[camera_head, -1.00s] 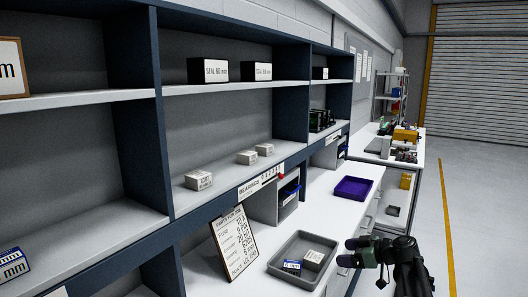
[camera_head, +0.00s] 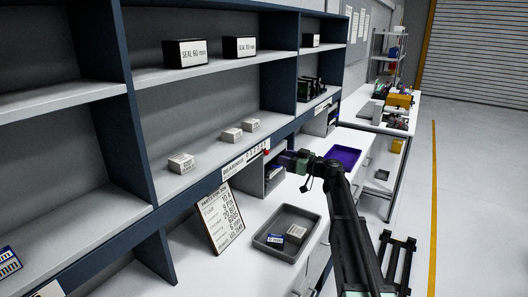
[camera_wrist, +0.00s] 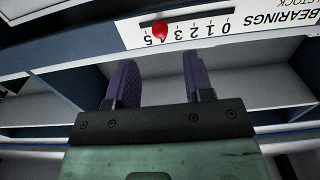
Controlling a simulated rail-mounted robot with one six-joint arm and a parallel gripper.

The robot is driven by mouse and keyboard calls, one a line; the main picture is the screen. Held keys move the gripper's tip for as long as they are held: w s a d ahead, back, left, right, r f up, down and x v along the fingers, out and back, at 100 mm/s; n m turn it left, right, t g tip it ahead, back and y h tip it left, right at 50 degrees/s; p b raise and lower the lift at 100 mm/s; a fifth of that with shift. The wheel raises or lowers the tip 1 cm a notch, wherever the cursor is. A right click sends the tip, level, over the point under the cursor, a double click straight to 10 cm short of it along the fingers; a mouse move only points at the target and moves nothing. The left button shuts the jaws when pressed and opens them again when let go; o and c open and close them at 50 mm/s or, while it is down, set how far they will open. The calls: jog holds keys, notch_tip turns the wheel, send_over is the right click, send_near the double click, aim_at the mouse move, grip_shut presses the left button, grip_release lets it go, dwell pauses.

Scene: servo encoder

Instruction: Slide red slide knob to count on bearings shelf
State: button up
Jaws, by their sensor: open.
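The red slide knob (camera_wrist: 160,30) sits on the white BEARINGS stock label (camera_wrist: 270,22), which appears upside down in the wrist view. The knob is near the 4 and 5 end of its slot. In the head view, the label (camera_head: 240,161) is on the shelf's front edge, with the knob (camera_head: 266,152) at its right end. Three small white boxes (camera_head: 181,163) stand on the bearings shelf (camera_head: 205,178) above it. My gripper (camera_wrist: 161,75) is open and empty, its two purple fingers apart and clear of the knob. In the head view, my gripper (camera_head: 284,160) is just right of the knob.
A parts list board (camera_head: 220,216) leans below the shelf, its figures too small to read surely. A grey tray (camera_head: 287,232) with boxes and a purple tray (camera_head: 344,154) are on the white bench. Seal boxes (camera_head: 185,53) stand on the upper shelf.

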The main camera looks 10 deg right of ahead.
aim_at(267, 153)
jog(key=x, duration=0.8)
jog(key=shift+w+a, duration=0.1)
jog(key=shift+w, duration=0.05)
grip_shut()
